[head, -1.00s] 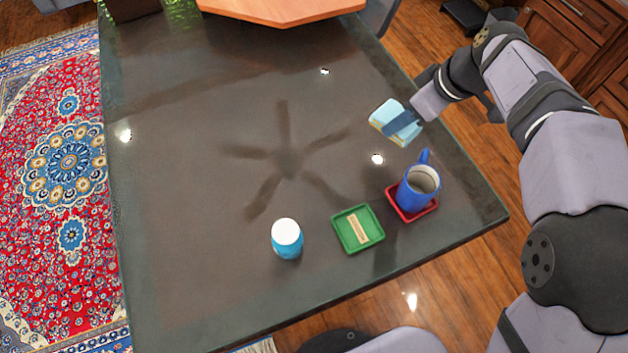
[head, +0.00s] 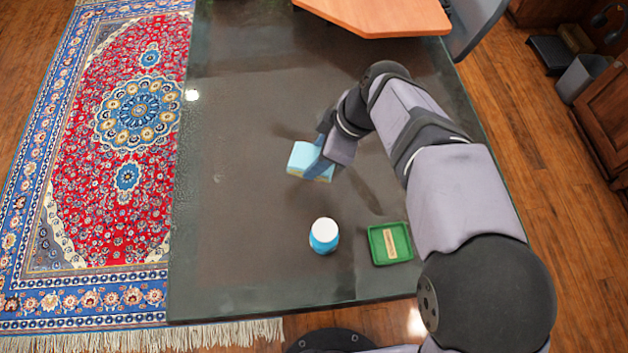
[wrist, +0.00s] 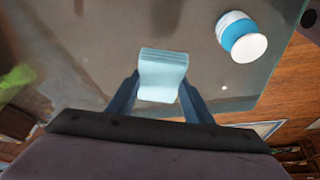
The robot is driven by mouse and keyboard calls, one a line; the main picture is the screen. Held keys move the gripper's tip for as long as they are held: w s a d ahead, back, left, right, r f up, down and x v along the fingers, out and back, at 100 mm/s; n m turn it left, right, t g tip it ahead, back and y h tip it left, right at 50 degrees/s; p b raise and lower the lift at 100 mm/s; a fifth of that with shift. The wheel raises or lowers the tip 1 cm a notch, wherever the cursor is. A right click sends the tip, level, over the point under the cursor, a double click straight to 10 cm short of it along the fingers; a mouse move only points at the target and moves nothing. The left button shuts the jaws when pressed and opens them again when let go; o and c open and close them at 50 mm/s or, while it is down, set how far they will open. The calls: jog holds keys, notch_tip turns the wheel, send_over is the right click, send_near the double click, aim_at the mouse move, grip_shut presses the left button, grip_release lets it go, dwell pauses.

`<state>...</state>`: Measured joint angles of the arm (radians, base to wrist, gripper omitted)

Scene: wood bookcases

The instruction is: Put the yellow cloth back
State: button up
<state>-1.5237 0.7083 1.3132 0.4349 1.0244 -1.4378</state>
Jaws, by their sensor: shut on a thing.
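My gripper (head: 320,160) is shut on a light blue block-like thing (head: 303,158) with a yellowish lower edge, over the middle of the dark table. In the wrist view the light blue thing (wrist: 162,75) sits between the two dark blue fingers. Its surface looks layered, like folded cloth or a sponge; I cannot tell which. No fully yellow cloth shows. A green square tray (head: 374,245) with a small beige label lies near the table's front edge, right of a blue bottle (head: 324,236) with a white top. The bottle also shows in the wrist view (wrist: 238,38).
The dark table (head: 240,220) is clear on its left side. An orange-brown board (head: 385,15) is at the far edge. The blue mug and red tray seen earlier are hidden behind my arm. A patterned rug (head: 120,130) lies on the floor at left.

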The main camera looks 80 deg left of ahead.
jog(key=shift+f+p, duration=1.05)
jog(key=shift+f, duration=3.95)
jog(key=shift+f, duration=0.2)
jog(key=o, duration=1)
jog(key=shift+r, duration=0.15)
jog(key=shift+r, duration=0.2)
jog(key=b+v, duration=0.2)
jog(key=v, duration=0.9)
jog(key=shift+w+r, duration=0.25)
jog(key=shift+r, duration=0.1)
